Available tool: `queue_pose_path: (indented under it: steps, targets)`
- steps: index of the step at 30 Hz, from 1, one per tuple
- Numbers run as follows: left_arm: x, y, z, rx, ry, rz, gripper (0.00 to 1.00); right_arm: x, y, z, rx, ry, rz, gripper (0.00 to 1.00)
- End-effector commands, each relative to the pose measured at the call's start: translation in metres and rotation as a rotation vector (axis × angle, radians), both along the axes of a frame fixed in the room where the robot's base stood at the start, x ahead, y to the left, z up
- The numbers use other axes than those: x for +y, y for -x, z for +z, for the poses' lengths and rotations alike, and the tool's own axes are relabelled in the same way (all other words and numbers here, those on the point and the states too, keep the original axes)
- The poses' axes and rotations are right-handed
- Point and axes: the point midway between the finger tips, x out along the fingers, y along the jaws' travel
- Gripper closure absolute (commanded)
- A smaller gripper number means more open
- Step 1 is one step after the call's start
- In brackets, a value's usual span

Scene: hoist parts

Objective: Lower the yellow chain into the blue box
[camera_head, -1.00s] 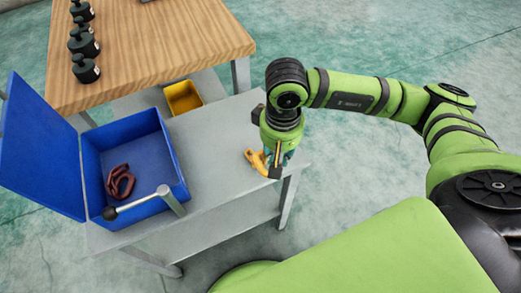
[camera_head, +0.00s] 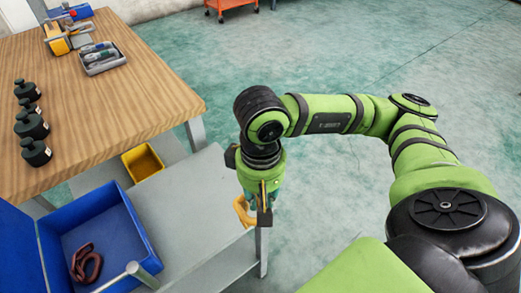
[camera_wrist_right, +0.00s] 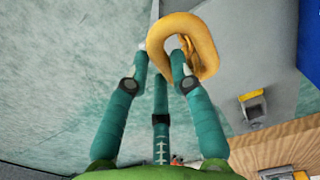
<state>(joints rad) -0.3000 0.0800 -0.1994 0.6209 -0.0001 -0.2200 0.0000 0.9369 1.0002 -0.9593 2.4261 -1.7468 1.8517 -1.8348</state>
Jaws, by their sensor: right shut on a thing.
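The yellow chain (camera_head: 241,211) hangs in my right gripper (camera_head: 262,203) at the right end of the grey table. In the right wrist view, a thick yellow link (camera_wrist_right: 205,58) of it lies at the fingertips of the right gripper (camera_wrist_right: 163,55); the rest is bunched or hidden. The right gripper is shut on it. The blue box (camera_head: 143,238) stands open on the grey table, well left of the gripper. A dark red chain (camera_head: 86,262) lies inside it. My left gripper is not in view.
A handle with a round grey shaft (camera_head: 125,272) stands at the box's front right. The grey table (camera_head: 195,205) is bare between box and gripper.

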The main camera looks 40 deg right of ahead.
Motion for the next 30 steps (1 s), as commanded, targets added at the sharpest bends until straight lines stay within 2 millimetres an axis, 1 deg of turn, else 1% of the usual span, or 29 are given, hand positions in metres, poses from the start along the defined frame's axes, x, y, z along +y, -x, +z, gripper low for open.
queue_pose_path:
  steps: [1,3,24,30]
  targets:
    - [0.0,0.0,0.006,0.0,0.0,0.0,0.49,0.0,-0.001,0.01,-0.004,-0.001,0.001,1.0]
    - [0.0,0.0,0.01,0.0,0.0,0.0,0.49,0.0,-0.001,0.017,-0.005,-0.001,0.0,1.0]
    - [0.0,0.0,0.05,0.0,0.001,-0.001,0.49,0.0,-0.001,0.093,-0.005,-0.001,-0.001,1.0]
    - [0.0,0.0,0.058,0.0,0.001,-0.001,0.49,0.0,-0.001,0.109,-0.003,0.0,0.0,1.0]
